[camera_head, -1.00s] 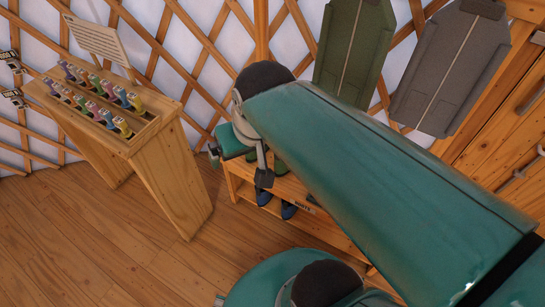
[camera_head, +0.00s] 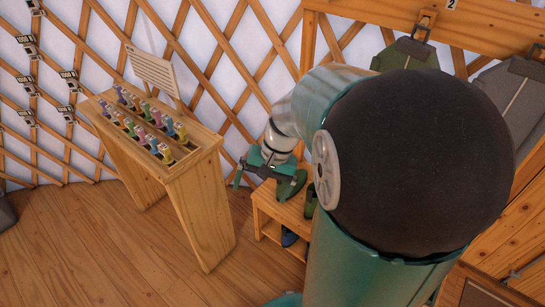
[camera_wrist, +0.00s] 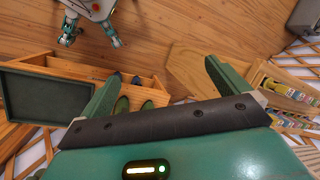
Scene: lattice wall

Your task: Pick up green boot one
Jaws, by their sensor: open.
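Two green boots stand side by side on the top of a low wooden bench; one (camera_head: 291,186) shows beside my gripper (camera_head: 265,172) in the head view, the other (camera_head: 310,201) is partly hidden by my arm. I cannot tell which is green boot one. In the wrist view both boots, the left one (camera_wrist: 121,106) and the right one (camera_wrist: 147,105), appear between the spread fingers of my gripper (camera_wrist: 160,72), nearer the left finger. Their lower parts are cut off by the gripper body. My gripper is open and empty.
The wooden bench (camera_head: 268,205) has dark blue boots (camera_head: 289,238) on its lower shelf. A wooden stand (camera_head: 203,215) with rows of coloured items is to the left. A dark green tray (camera_wrist: 45,96) lies left in the wrist view. Garments hang behind my arm.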

